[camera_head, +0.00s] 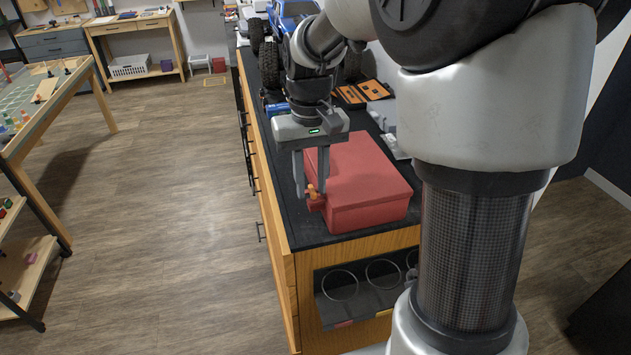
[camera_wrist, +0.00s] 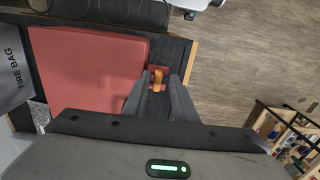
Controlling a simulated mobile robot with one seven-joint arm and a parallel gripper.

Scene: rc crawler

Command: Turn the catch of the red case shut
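The red case (camera_head: 365,185) lies with its lid down near the front end of the black counter; it also shows in the wrist view (camera_wrist: 90,70). Its catch (camera_wrist: 158,77), an orange lever on a red mount, is on the side facing the counter's left edge; in the head view the catch (camera_head: 314,195) is partly hidden by a finger. My gripper (camera_head: 311,190) points down at the catch. In the wrist view its two fingers (camera_wrist: 158,84) stand apart on either side of the orange lever. Whether they touch it I cannot tell.
A blue model truck (camera_head: 290,15) and orange-black items (camera_head: 362,92) are behind on the counter (camera_head: 290,224). A grey fire bag (camera_wrist: 12,65) lies beside the case. Round holders (camera_head: 340,285) are in the counter's front end.

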